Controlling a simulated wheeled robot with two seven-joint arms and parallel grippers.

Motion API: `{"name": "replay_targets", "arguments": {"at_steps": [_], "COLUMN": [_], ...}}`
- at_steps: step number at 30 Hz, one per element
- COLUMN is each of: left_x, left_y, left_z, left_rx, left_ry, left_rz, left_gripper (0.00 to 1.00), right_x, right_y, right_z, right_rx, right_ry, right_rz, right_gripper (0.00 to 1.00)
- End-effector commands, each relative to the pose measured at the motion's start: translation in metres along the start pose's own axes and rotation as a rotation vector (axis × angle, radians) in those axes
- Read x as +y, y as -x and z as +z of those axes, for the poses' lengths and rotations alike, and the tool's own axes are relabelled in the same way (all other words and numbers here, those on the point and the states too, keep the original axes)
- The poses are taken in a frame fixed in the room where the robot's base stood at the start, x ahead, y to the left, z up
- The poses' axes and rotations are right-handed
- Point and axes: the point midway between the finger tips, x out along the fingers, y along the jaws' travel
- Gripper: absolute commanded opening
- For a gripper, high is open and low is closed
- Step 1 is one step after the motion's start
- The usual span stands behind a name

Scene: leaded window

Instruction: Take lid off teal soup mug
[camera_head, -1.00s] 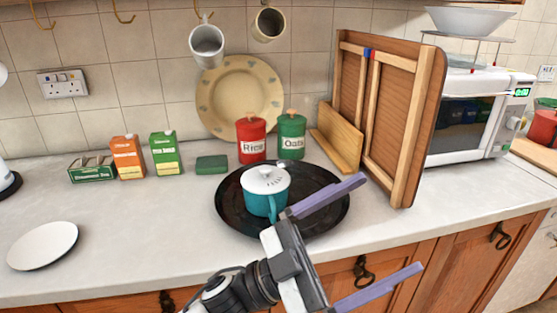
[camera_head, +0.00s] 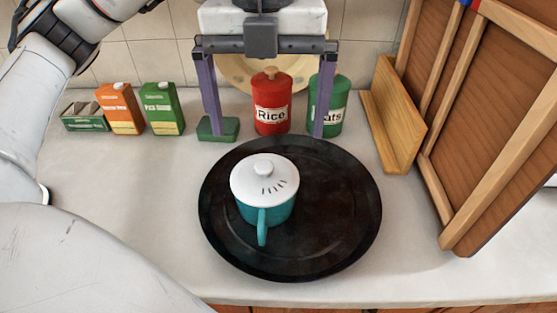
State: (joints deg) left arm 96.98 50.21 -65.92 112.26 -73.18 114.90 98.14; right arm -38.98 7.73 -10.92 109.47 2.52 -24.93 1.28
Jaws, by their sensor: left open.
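The teal soup mug (camera_head: 280,212) stands upright on a round black tray, left of its middle, with its handle towards me. Its white lid (camera_head: 245,180) with a round knob is on the mug. My left gripper (camera_head: 264,136) hangs at the top middle, fingers pointing down and spread wide, empty. In the picture it is above and behind the mug, apart from the lid, with the fingers in front of the canisters and green sponge. My right gripper is not in view.
The black tray (camera_head: 335,235) sits on the pale counter (camera_head: 120,190). Behind are a red Rice canister (camera_head: 271,112), a green Oats canister (camera_head: 330,100) and a green sponge (camera_head: 226,130). Cartons (camera_head: 161,108) stand left. A wooden board (camera_head: 397,120) and panel (camera_head: 490,130) lean right.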

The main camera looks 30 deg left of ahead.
Motion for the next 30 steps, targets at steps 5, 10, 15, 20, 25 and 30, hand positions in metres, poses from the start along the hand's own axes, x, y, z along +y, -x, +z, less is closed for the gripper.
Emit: {"name": "replay_targets", "arguments": {"at_steps": [5,10,15,20,25,30], "left_x": [0.003,0.002,0.004,0.008,0.007,0.007], "left_y": [-0.028,-0.045,-0.056,-0.079,-0.097,-0.099], "left_z": [0.001,0.002,0.002,0.005,0.006,0.006], "left_rx": [-0.004,-0.005,-0.003,-0.001,-0.003,-0.006], "left_ry": [0.006,0.005,0.004,0.004,0.002,0.003], "left_rz": [0.008,0.005,0.005,0.005,0.004,0.003], "left_gripper": [1.00,1.00,1.00,1.00,1.00,1.00], "right_x": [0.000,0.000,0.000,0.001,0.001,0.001], "right_y": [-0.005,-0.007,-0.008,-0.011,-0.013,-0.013], "right_z": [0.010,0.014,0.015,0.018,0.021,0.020], "right_rx": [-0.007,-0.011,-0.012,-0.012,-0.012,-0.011], "right_ry": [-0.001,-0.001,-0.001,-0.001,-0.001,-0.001], "right_rz": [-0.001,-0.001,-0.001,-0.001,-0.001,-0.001], "right_gripper": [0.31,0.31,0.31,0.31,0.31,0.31]}}
